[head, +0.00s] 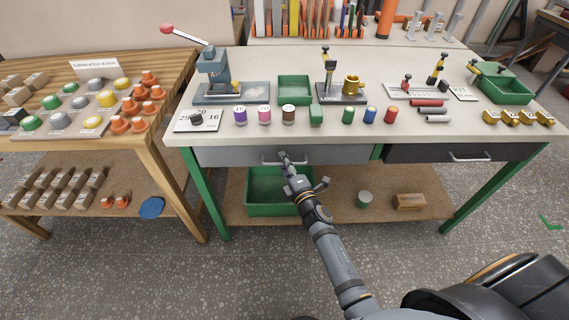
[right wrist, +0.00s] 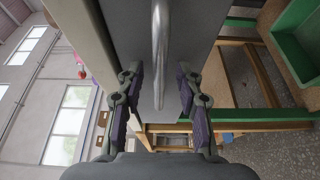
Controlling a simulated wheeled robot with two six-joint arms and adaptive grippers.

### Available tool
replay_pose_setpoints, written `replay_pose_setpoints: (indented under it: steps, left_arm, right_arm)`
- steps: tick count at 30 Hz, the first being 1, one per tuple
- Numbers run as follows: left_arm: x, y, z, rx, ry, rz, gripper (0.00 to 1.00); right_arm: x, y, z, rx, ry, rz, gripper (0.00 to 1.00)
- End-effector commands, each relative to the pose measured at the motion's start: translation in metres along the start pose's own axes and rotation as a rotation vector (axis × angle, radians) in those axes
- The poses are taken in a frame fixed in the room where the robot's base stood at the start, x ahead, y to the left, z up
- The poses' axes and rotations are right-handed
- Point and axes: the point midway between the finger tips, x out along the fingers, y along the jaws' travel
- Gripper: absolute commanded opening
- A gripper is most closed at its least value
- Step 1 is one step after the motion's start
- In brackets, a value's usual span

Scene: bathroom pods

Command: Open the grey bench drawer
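The grey bench drawer (head: 235,155) is under the left part of the bench top and looks shut, its front in line with the bench frame. Its bar handle (head: 270,161) is partly hidden by my right gripper (head: 287,163), which is at the drawer front. In the right wrist view the handle (right wrist: 160,45) runs down between the two fingers of my right gripper (right wrist: 159,76). The fingers are apart, with a gap on each side of the bar. The drawer front (right wrist: 125,30) fills the area behind it. My left gripper is not in view.
A dark drawer (head: 460,152) with its own handle is at the right. A green bin (head: 262,207) stands on the lower shelf (head: 330,205). Spools, stamping tools and trays crowd the bench top (head: 350,128). A wooden table (head: 150,125) stands at the left.

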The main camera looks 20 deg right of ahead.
Motion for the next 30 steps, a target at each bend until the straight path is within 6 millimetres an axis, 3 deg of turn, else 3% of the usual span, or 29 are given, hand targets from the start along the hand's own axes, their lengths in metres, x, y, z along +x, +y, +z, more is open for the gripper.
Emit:
replay_pose_setpoints:
  steps: [5, 12, 30]
  left_arm:
    - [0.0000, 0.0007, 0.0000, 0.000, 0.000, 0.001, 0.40]
    - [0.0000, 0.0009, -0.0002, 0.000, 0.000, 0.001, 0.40]
    - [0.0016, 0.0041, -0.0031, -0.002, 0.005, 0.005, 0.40]
  right_arm:
    - [-0.0002, 0.0000, 0.0000, 0.001, 0.000, 0.000, 0.33]
    - [-0.0004, 0.0001, 0.0000, 0.001, 0.000, 0.000, 0.01]
    - [-0.0019, -0.0013, 0.0089, -0.001, 0.000, -0.001, 0.00]
